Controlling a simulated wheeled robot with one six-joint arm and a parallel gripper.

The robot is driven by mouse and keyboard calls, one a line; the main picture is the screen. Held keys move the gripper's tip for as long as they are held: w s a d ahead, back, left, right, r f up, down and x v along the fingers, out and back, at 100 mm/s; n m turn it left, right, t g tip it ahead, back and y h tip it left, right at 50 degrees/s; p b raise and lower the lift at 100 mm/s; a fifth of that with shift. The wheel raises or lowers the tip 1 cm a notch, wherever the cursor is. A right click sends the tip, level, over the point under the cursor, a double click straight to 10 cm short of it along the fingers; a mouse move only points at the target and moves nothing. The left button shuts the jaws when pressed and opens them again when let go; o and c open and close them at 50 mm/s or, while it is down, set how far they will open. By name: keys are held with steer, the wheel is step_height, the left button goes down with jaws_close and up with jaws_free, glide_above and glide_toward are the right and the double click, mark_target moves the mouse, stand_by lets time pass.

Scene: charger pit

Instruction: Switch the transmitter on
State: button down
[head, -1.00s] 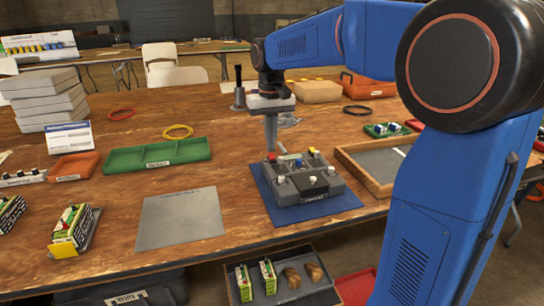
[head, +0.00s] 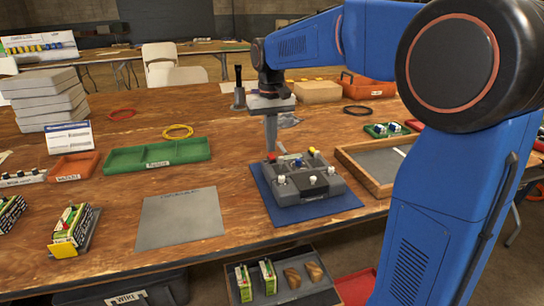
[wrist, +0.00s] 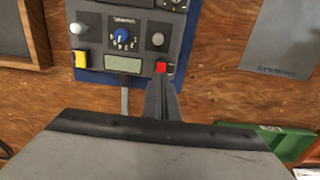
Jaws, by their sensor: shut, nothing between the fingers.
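The transmitter (head: 308,187) is a grey box with knobs, switches and a small screen. It lies on a blue mat (head: 282,216) near the table's front edge. In the wrist view its panel (wrist: 135,48) shows a blue dial (wrist: 122,36), a red switch (wrist: 160,66) at one corner and a yellow switch (wrist: 81,60) at the other. My gripper (head: 271,149) is shut and empty, pointing down at the red-switch corner. In the wrist view its fingertips (wrist: 161,78) are right beside the red switch. I cannot tell whether they touch it.
A wooden-framed grey tray (head: 375,160) stands close to the right of the transmitter. A grey sheet (head: 180,218) lies to the left, with a green tray (head: 155,156) behind it. A black stand (head: 239,92) rises behind my gripper.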

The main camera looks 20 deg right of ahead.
mark_target(271, 154)
steer(key=shift+f, duration=0.7)
stand_by(0.6)
step_height(271, 154, up, 7)
stand_by(1.0)
